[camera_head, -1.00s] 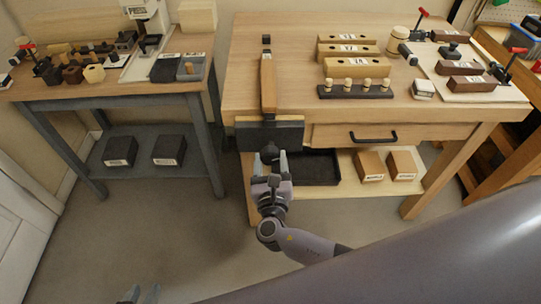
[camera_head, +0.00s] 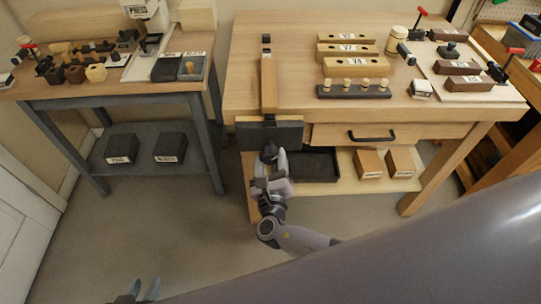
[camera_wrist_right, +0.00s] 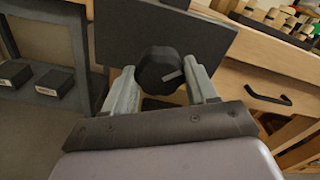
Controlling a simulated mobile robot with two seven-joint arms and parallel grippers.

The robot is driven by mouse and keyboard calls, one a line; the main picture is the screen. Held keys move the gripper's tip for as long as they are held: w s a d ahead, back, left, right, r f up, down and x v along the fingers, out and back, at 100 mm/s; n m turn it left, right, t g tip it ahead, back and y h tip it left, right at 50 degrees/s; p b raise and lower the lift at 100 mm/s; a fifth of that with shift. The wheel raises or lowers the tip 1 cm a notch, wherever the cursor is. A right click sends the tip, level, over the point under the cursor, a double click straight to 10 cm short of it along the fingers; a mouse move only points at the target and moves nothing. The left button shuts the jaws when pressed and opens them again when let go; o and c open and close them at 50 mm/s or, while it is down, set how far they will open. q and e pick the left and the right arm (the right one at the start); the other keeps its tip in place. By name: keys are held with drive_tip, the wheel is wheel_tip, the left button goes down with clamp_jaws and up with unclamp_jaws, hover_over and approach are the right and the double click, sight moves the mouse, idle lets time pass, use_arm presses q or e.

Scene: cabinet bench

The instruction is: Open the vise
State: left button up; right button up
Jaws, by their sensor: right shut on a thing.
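The vise is on the front left of the wooden bench, with a wide dark front jaw (camera_head: 288,135) at the bench edge. It also shows in the right wrist view (camera_wrist_right: 125,32). A dark faceted knob (camera_wrist_right: 160,70) with a light mark on its face sticks out from the jaw; it also shows in the head view (camera_head: 269,153). My right gripper (camera_head: 272,160) is in front of the jaw, its fingers (camera_wrist_right: 161,85) on either side of the knob and shut on it. My left gripper (camera_head: 137,292) shows only its fingertips at the bottom left, apart and empty.
A drawer with a black handle (camera_head: 372,136) is right of the vise. A black tray (camera_head: 318,165) and two wooden boxes (camera_head: 368,164) are on the shelf below. Labelled wooden blocks (camera_head: 348,50) lie on the bench (camera_head: 246,75). A second bench (camera_head: 120,88) stands left across open floor.

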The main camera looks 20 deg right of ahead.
drive_tip(key=shift+s+n+p, duration=0.1)
drive_tip(key=shift+n+p, duration=0.5)
drive_tip(key=shift+n, duration=0.3)
drive_tip(key=shift+n+p, duration=0.3)
drive_tip(key=shift+n, duration=0.5)
drive_tip(key=o, duration=0.9)
drive_tip(key=shift+s, duration=0.1)
drive_tip(key=shift+v, duration=3.4)
